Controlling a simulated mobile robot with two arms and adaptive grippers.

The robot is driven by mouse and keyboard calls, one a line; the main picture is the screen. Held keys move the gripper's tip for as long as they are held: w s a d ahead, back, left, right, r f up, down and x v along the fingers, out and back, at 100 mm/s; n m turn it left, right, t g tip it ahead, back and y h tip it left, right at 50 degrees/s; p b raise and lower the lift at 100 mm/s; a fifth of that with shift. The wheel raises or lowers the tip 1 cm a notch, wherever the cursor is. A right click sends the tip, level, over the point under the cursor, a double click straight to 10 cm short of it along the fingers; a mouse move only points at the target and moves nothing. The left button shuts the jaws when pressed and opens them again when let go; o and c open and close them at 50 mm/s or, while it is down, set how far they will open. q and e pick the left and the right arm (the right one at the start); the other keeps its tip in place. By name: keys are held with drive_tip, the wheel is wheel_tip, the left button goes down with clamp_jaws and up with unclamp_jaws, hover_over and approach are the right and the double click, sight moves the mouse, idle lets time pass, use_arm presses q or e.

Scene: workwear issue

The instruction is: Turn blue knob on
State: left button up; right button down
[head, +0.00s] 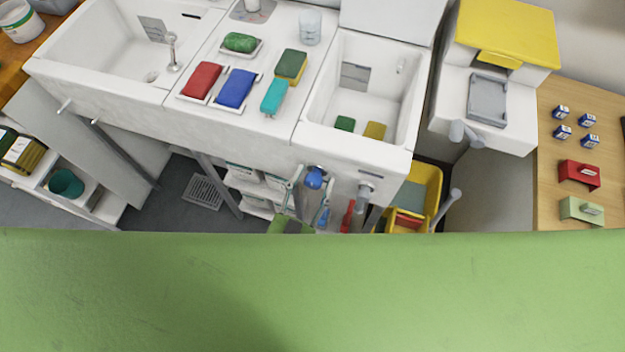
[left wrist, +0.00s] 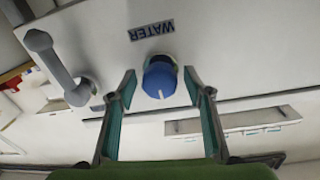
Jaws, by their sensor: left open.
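The blue knob (head: 314,178) sits on the white front panel below the right-hand basin. In the left wrist view the blue knob (left wrist: 160,78) is round with a white pointer line directed down in the picture, away from an upside-down "WATER" label (left wrist: 151,30). My left gripper (head: 310,187) is open at the knob, one finger on each side. In the left wrist view the fingertips of my left gripper (left wrist: 160,75) flank the knob with a gap at both sides; I see no contact. My right gripper is not in view.
A yellow cart (head: 429,178) stands further right. Sponges and brushes lie on the counter (head: 225,107) above. Shelves lie below.

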use_arm(q)
drive_tip(key=c, duration=1.1)
drive_tip(key=n, duration=0.3)
drive_tip(key=shift+b, duration=0.3)
drive_tip(key=n, duration=0.3)
drive_tip(key=shift+f+n+b, duration=0.1)
drive_tip(key=shift+n+b, duration=0.25)
drive_tip(key=shift+n, duration=0.05)
drive_tip(key=n+b, duration=0.1)
drive_tip(key=n, duration=0.2)
drive_tip(key=shift+a+n, duration=0.1)
drive_tip(key=shift+n, duration=0.2)
drive_tip(key=shift+n+t+b, duration=0.4)
drive_tip(key=shift+n+b, duration=0.05)
drive_tip(key=shift+n, duration=1.25)
